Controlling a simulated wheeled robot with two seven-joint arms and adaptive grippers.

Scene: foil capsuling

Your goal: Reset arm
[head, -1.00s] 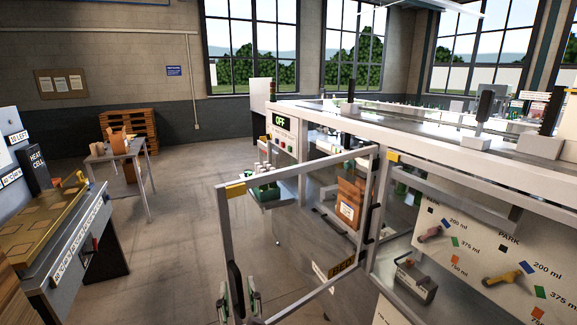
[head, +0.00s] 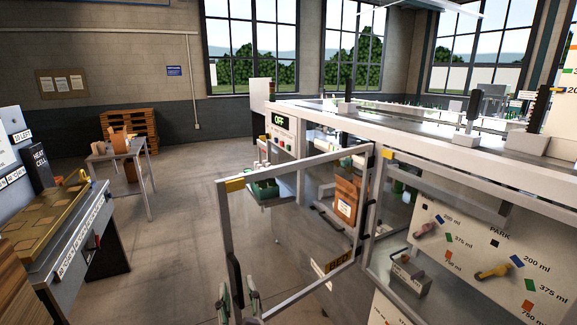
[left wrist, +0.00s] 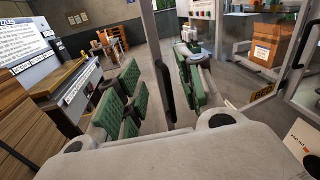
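My left gripper (head: 238,302) shows at the bottom of the head view, beside the dark handle (head: 234,272) of a framed clear door. In the left wrist view its green-padded fingers (left wrist: 160,92) are spread apart, with the dark handle (left wrist: 166,96) in the gap between them. I cannot tell if either pad touches the handle. The door (head: 222,220) stands swung out from the machine, its free edge towards me. My right gripper is not in view.
The machine (head: 430,155) fills the right side, with an OFF display (head: 279,117) and a selector panel (head: 465,250). A bench with a heat cell (head: 38,165) stands at left, a small table (head: 118,152) behind it. Floor between (head: 165,240) is clear.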

